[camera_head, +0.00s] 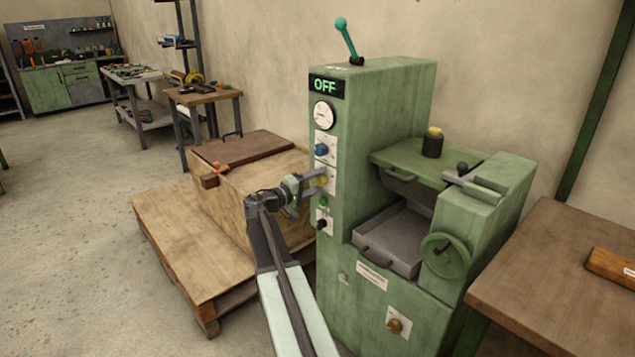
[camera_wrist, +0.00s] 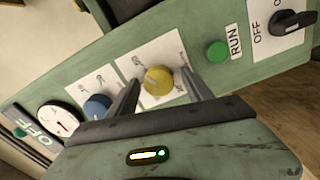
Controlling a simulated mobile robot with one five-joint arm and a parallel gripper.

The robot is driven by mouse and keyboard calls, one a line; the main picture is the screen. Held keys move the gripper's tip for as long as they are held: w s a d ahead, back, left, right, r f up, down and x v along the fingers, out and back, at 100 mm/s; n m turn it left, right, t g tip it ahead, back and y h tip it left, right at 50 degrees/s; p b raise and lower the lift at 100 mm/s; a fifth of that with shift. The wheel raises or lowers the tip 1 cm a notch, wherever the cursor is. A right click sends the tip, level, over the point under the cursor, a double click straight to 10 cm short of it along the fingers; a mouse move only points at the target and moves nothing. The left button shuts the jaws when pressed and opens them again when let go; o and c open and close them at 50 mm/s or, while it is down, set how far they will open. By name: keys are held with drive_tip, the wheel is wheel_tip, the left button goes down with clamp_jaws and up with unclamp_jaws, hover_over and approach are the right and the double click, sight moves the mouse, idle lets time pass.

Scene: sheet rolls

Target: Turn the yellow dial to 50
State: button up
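The yellow dial (camera_wrist: 158,80) sits on a white scale plate on the machine's green panel. In the wrist view it lies between the two open fingers of my gripper (camera_wrist: 163,92), with visible room on both sides. In the head view my gripper (camera_head: 318,183) reaches to the panel, and the yellow dial (camera_head: 321,182) shows partly behind its fingers. The scale numbers are too small and blurred to read. I cannot tell where the dial points.
A blue dial (camera_wrist: 97,107) and a round gauge (camera_wrist: 60,121) sit beside it on the panel. A green RUN button (camera_wrist: 217,51) and a black OFF switch (camera_wrist: 291,22) are on the other side. The display (camera_head: 325,86) reads OFF. A wooden crate (camera_head: 225,205) stands left of the machine.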

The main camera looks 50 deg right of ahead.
drive_tip(key=a, duration=0.7)
drive_tip(key=shift+w+a, duration=0.3)
drive_tip(key=shift+a, duration=0.1)
